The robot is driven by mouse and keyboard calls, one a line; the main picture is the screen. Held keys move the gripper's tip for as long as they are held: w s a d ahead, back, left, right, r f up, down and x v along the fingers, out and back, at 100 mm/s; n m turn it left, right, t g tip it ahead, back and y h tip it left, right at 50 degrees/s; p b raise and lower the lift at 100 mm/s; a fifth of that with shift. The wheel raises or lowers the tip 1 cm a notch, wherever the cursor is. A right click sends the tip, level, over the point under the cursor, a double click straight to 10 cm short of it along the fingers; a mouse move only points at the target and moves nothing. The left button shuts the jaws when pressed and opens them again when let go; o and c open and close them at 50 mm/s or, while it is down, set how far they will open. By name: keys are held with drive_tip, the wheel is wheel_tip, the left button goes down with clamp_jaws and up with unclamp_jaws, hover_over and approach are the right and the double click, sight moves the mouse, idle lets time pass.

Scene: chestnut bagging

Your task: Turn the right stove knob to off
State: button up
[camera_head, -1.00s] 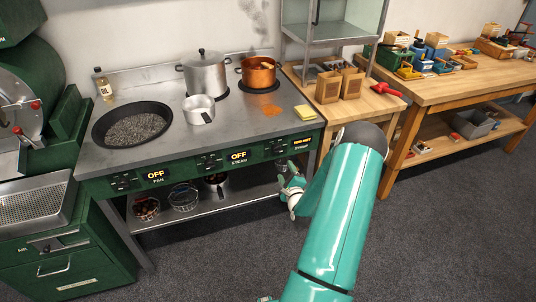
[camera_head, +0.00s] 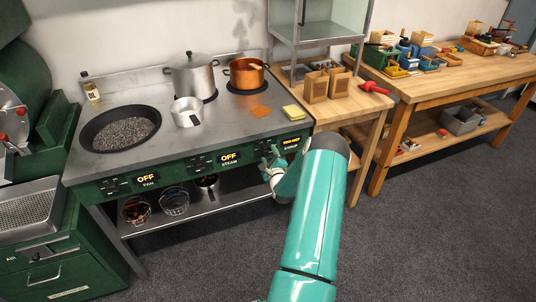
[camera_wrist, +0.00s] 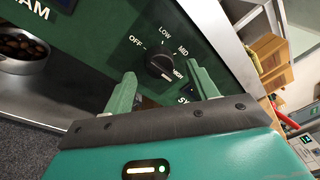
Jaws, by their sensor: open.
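The right stove knob (camera_wrist: 160,65) is a round black dial on the green front panel, with OFF, LOW, MID and a partly covered HIGH mark around it. Its pale pointer line is turned towards the HIGH side, away from OFF. My gripper (camera_wrist: 162,74) is open, with one finger on each side of the knob in the wrist view; I cannot tell whether they touch it. In the head view my gripper (camera_head: 271,158) is at the panel's right end and largely hides the knob. The right display (camera_head: 292,142) shows small yellow text, too small to read.
The pan display (camera_head: 146,178) and the steam display (camera_head: 229,158) both read OFF. A copper pot (camera_head: 246,76) and a yellow sponge (camera_head: 293,113) are on the stove top. A wooden table (camera_head: 372,108) adjoins on the right. Open floor lies in front.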

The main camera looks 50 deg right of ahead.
drive_tip(key=shift+x, duration=1)
drive_tip(key=c, duration=1)
